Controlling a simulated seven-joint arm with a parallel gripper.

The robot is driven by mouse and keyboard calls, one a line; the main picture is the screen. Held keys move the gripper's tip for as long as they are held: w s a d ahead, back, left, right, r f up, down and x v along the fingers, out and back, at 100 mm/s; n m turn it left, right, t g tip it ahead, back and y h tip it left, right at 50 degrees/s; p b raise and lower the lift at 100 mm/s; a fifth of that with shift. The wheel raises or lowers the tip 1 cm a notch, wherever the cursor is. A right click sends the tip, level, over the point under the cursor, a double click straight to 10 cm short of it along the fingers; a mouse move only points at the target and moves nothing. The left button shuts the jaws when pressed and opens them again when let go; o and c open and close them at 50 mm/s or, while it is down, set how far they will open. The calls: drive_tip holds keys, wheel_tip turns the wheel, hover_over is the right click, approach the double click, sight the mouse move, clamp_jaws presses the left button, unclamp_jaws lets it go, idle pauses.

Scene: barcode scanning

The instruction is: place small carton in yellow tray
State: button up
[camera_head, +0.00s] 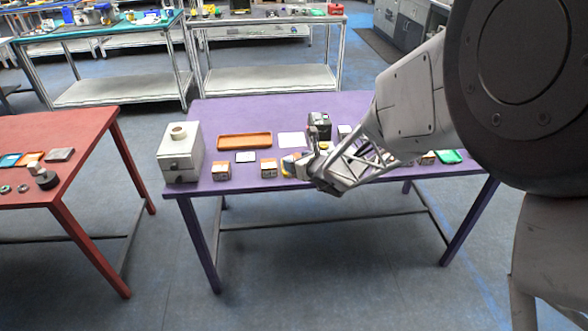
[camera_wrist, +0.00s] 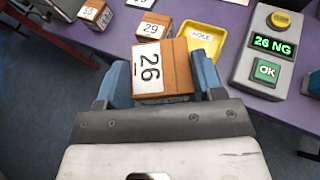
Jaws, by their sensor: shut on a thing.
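In the wrist view, my gripper (camera_wrist: 152,75) is shut on a small brown carton (camera_wrist: 178,62) with a white label reading 26. The carton sits between the two blue fingers. The yellow tray (camera_wrist: 212,47) lies just beyond the carton, which hides part of its near side. The tray carries a white label that looks like HOLE or HOLD. In the head view, my gripper (camera_head: 318,172) is over the front edge of the purple table, and the carton in it is hard to make out.
A grey console (camera_wrist: 262,55) right of the tray shows "26 NG" above a green OK button. Carton 29 (camera_wrist: 153,27) and carton 30 (camera_wrist: 95,14) stand to the left. In the head view, an orange tray (camera_head: 244,141) and grey box (camera_head: 180,152) stand on the purple table (camera_head: 260,108).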

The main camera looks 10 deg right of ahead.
drive_tip(key=s+d+f+m+h, duration=0.1)
drive_tip(key=s+d+f, duration=0.1)
drive_tip(key=s+f, duration=0.1)
drive_tip(key=shift+s+d+f+t, duration=0.15)
drive_tip(key=shift+s+f+t, duration=0.2)
drive_tip(key=shift+s, duration=0.55)
drive_tip(key=shift+r, duration=0.1)
drive_tip(key=shift+w, duration=0.15)
drive_tip(key=w, duration=0.5)
drive_tip(key=w+a+f, duration=0.1)
drive_tip(key=w, duration=0.9)
drive_tip(key=shift+w+a+f, duration=0.25)
drive_tip(key=shift+w, duration=0.1)
drive_tip(key=shift+f, duration=1.75)
drive_tip(key=shift+f, duration=0.1)
drive_tip(key=o, duration=1)
